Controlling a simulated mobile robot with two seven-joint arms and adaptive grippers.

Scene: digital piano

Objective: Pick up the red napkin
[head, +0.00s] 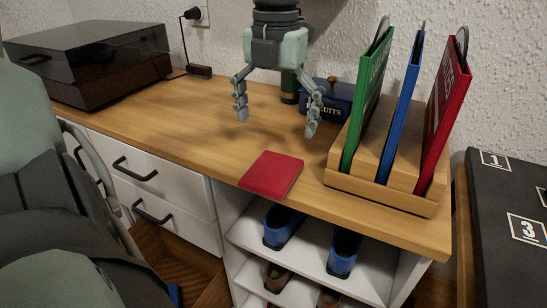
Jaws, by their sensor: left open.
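The red napkin (271,175) lies flat, folded into a square, at the front edge of the wooden cabinet top (190,120). My left gripper (277,122) points down from above, behind the napkin in the head view. Its two fingers are spread wide with nothing between them. It looks to be above the wood and apart from the napkin; the exact height is hard to tell. My right gripper is not in view.
A wooden rack (385,191) with green, blue and red binders stands right of the napkin. A blue tin (335,112) and a dark green cylinder (289,88) stand behind the gripper. A dark-lidded turntable (90,60) is at left.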

